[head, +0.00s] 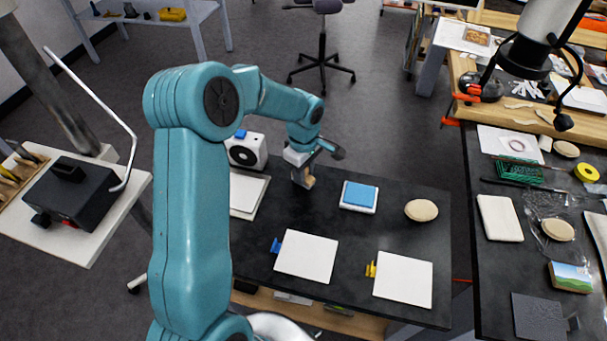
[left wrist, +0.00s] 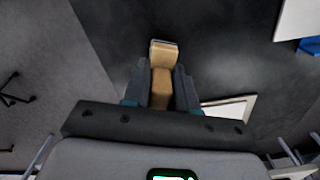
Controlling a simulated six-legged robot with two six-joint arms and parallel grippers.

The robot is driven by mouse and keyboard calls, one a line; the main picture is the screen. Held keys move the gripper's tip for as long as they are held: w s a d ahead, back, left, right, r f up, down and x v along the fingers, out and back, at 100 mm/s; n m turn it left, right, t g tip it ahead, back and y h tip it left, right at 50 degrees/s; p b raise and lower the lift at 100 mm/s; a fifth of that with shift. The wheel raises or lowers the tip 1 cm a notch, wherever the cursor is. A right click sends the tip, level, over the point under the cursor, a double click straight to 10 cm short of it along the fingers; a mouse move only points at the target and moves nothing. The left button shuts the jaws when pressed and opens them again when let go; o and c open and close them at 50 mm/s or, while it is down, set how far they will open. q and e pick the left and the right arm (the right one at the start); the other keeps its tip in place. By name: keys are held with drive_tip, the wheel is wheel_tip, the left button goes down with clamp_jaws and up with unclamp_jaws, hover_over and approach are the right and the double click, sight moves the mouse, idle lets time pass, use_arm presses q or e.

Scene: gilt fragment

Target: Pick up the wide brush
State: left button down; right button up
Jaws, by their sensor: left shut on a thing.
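The wide brush (head: 304,179) is a tan, wooden-looking piece at the back left of the dark table. My left gripper (head: 301,166) is shut on it from above. In the left wrist view the brush (left wrist: 162,56) sits between the two dark fingers of the left gripper (left wrist: 160,88), with its broader end sticking out past the fingertips. I cannot tell whether its lower end touches the table. My right gripper is not in view.
The dark table (head: 330,212) also bears a blue pad on a white base (head: 359,196), an oval tan piece (head: 421,210), a white sheet with a blue clip (head: 306,257) and one with a yellow clip (head: 403,280). A white boxy device (head: 246,151) stands behind.

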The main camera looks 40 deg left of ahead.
use_arm(q)
wheel_tip(320, 180, up, 19)
drive_tip(key=c, duration=1.5)
unclamp_jaws()
drive_tip(key=c, duration=0.3)
